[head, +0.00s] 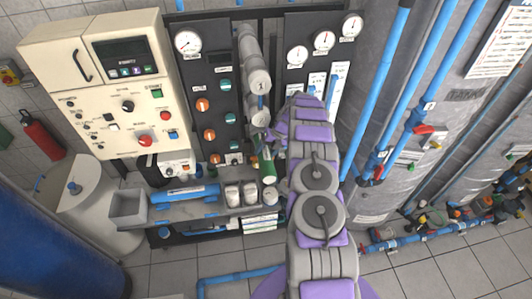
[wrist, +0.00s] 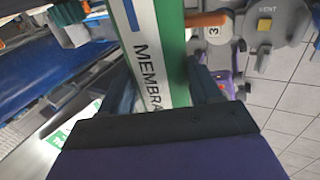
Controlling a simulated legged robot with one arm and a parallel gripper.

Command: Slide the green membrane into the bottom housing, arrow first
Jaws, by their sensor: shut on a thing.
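The green membrane (wrist: 174,45) is a green cylinder with a white label reading "MEMBRA" and a blue mark near the top of the picture. My gripper (wrist: 165,85) is shut on it in the wrist view, one finger on each side. In the head view the membrane (head: 267,166) hangs steeply below my gripper (head: 266,138), over the shelf. Grey housings (head: 257,82) are stacked on the rack above; the lowest one (head: 259,116) is partly behind my gripper. I cannot make out the arrow or the membrane's far end.
A shelf (head: 215,208) below holds white containers (head: 233,195), a blue cylinder (head: 185,194) and a grey bin (head: 127,205). The valve panel (head: 205,105) stands left of the housings. The wrist view shows a grey part marked VENT (wrist: 272,30) and an orange handle (wrist: 205,19) near the membrane.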

